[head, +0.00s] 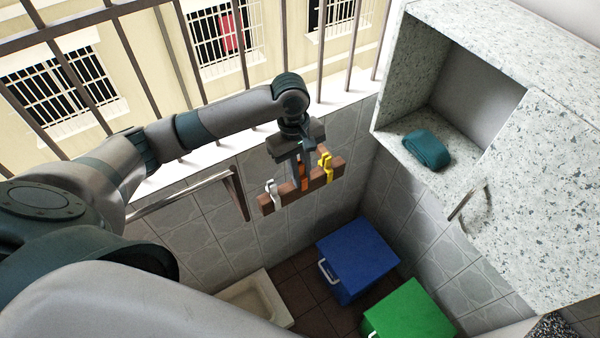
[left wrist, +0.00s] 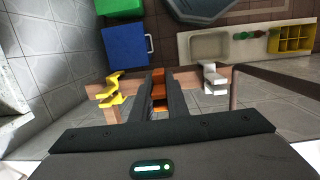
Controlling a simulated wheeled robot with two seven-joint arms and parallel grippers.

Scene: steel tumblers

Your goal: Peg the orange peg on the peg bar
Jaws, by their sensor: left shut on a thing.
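My left gripper (head: 303,182) is shut on the orange peg (head: 305,172), at the brown wooden peg bar (head: 287,194) on the tiled wall. In the left wrist view the orange peg (left wrist: 159,90) shows between the two dark fingers (left wrist: 160,98), which hide much of it. It lines up with the middle of the bar (left wrist: 138,84). I cannot tell whether it grips the bar or is just in front of it. A white peg (head: 271,191) sits on the bar to the left, and a yellow peg (head: 325,166) to the right. My right gripper is not in view.
A metal rail (head: 190,190) runs along the wall left of the bar. A blue bin (head: 358,255) and a green bin (head: 410,312) stand below. An open speckled cabinet (head: 410,75) with a teal cloth (head: 428,149) is at right. Window bars (head: 270,45) rise behind.

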